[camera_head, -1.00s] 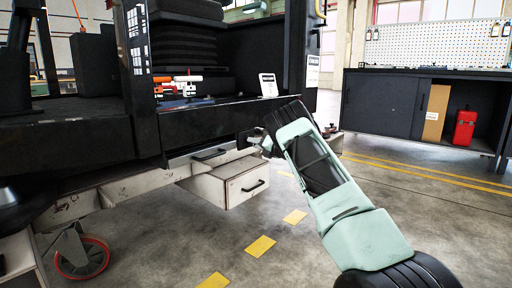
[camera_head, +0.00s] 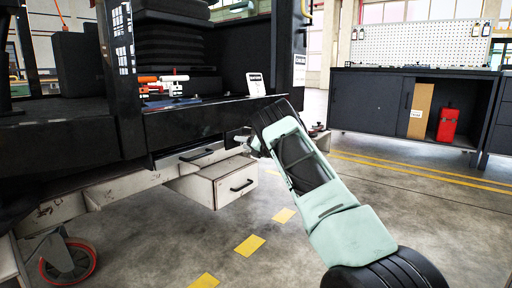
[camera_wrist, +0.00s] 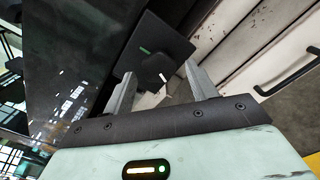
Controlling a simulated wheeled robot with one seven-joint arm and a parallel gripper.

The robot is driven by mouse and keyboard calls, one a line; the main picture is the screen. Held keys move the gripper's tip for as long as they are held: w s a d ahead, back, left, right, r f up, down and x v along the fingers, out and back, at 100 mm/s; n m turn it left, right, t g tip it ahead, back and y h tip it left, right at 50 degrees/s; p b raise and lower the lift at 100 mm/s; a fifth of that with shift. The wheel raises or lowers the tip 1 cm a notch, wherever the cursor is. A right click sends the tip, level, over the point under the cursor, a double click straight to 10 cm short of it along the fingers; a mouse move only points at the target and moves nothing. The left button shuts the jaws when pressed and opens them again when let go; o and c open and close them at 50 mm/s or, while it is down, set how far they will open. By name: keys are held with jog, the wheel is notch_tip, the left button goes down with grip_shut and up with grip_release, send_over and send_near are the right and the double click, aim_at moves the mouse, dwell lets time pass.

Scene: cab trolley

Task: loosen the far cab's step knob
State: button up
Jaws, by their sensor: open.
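In the wrist view, a dark knob (camera_wrist: 152,69) with a small white mark sits on a square black plate (camera_wrist: 158,46) under the cab's dark side. A short green mark shows on the plate. My gripper (camera_wrist: 156,78) is open, its two grey fingers either side of the knob in the picture. I cannot tell whether they touch it. In the head view, my gripper (camera_head: 246,142) is small and beside the black cab's lower edge (camera_head: 205,122), above the pale drawers. The knob cannot be made out there.
A pale drawer with a black handle (camera_head: 228,186) juts out below the gripper; its handle also shows in the wrist view (camera_wrist: 290,72). A trolley wheel (camera_head: 68,262) stands at lower left. Open floor with yellow marks lies right. A workbench (camera_head: 400,105) stands behind.

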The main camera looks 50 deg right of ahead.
jog(key=s+d+p, duration=0.1)
jog(key=s+p, duration=0.5)
jog(key=s, duration=1.1)
jog(key=shift+d+p, duration=0.2)
jog(key=shift+p, duration=0.2)
